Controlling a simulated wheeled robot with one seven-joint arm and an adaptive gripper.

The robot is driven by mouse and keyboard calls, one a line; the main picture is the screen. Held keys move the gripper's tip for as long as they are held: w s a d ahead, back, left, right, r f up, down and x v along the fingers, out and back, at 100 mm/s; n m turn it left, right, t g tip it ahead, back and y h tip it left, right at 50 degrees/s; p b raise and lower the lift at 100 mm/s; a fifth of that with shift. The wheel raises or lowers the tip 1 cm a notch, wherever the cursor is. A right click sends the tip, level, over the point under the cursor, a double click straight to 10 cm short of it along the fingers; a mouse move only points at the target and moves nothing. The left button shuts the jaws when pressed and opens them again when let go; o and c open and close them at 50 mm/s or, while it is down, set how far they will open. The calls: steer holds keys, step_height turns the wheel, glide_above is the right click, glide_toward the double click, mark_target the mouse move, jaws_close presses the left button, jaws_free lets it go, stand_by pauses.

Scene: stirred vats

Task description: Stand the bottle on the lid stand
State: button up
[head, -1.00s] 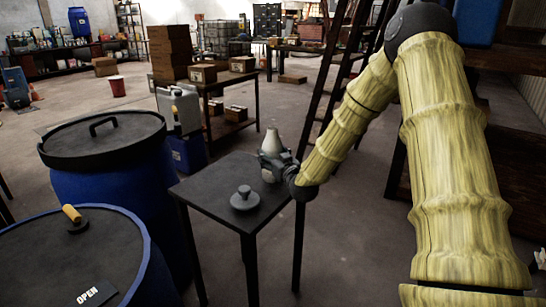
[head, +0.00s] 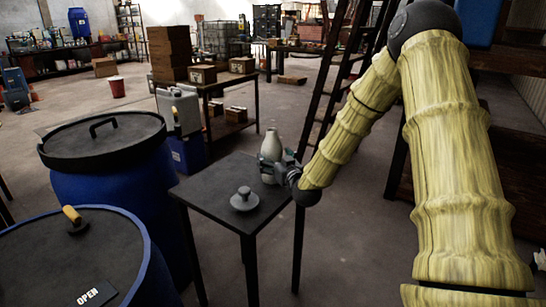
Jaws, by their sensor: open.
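The pale, narrow-necked bottle (head: 271,147) is upright at the back right edge of a small dark square table, which I take to be the lid stand (head: 205,187). Its base is partly hidden by my gripper, so its contact with the top is hard to see. My gripper (head: 272,170) is open at the bottle's lower right side, with its fingers close to the bottle; whether they touch it I cannot tell. A grey round lid with a knob (head: 244,200) lies on the table in front of the bottle.
A blue vat with a black handled lid (head: 105,135) stands left of the table. A nearer vat (head: 100,255) has a dark top with a yellow-handled knob and an OPEN label. A ladder (head: 328,90) stands behind my arm. A bench with boxes (head: 228,83) is behind.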

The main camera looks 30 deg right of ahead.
steer(key=s+a, duration=0.1)
steer(key=s, duration=0.9)
steer(key=shift+a+p, duration=0.35)
